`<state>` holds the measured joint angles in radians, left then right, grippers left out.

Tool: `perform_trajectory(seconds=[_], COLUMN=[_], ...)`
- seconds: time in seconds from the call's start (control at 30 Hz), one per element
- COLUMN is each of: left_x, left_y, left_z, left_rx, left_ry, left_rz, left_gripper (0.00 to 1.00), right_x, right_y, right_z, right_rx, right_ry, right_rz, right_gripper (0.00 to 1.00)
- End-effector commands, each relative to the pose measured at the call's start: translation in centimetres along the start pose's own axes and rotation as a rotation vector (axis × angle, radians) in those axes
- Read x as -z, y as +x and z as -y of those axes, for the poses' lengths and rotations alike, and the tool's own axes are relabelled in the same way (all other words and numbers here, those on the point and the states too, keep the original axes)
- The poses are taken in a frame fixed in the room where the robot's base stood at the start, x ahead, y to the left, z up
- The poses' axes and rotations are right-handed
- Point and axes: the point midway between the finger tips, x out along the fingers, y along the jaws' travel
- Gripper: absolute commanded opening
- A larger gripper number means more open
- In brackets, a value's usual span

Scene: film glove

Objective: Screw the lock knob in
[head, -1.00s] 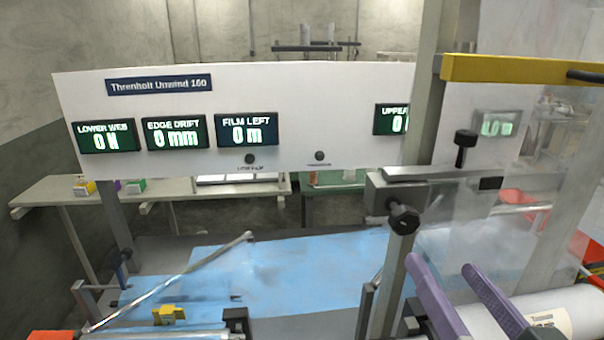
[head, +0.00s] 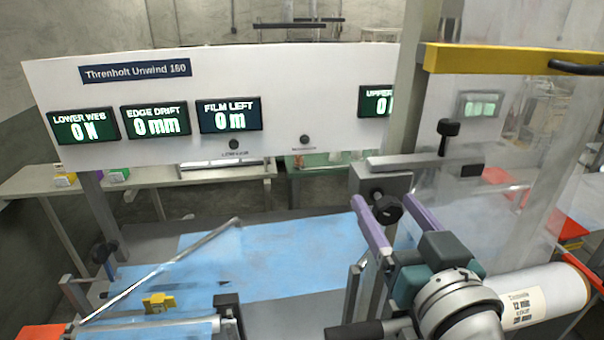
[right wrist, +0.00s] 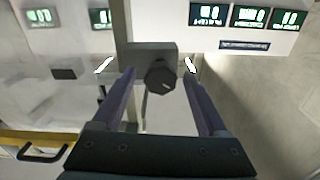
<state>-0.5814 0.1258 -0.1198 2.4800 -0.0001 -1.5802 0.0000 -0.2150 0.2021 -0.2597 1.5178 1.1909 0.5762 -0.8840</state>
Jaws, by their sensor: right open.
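The black lock knob (head: 388,209) sits on the front of a grey metal block (head: 366,181) on the upright post in the head view. It faces me and also shows near the middle of the right wrist view (right wrist: 160,77). My right gripper (head: 386,197) has two purple fingers spread open, one on each side of the knob. In the right wrist view the open fingers (right wrist: 159,84) flank the knob with gaps on both sides. How far the knob is screwed in cannot be told. My left gripper is not in view.
A second black knob (head: 448,130) stands upright on the bar above the block. A yellow crossbar (head: 500,60) spans the upper right. A white film roll (head: 555,288) lies right of my right wrist. A blue sheet (head: 290,255) covers the machine bed. A panel (head: 290,85) with displays stands behind.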

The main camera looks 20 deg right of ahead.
Motion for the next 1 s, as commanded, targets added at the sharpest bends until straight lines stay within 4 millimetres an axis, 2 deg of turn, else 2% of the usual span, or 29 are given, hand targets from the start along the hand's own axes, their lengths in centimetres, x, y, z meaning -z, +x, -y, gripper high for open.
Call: perform_trajectory(seconds=[0.17,0.83,1.0], left_x=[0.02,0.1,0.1], left_y=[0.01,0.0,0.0], left_z=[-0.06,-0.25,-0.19], left_rx=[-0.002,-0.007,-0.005], left_ry=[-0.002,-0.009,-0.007], left_rz=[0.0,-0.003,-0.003], left_gripper=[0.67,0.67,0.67], right_x=[-0.03,-0.03,-0.03], right_y=[-0.01,-0.04,-0.04], right_z=[0.0,-0.01,-0.01], right_rx=[0.0,0.0,0.0], right_ry=[0.0,0.001,0.001], right_rz=[0.001,0.001,0.001], right_gripper=[0.76,0.02,0.0])
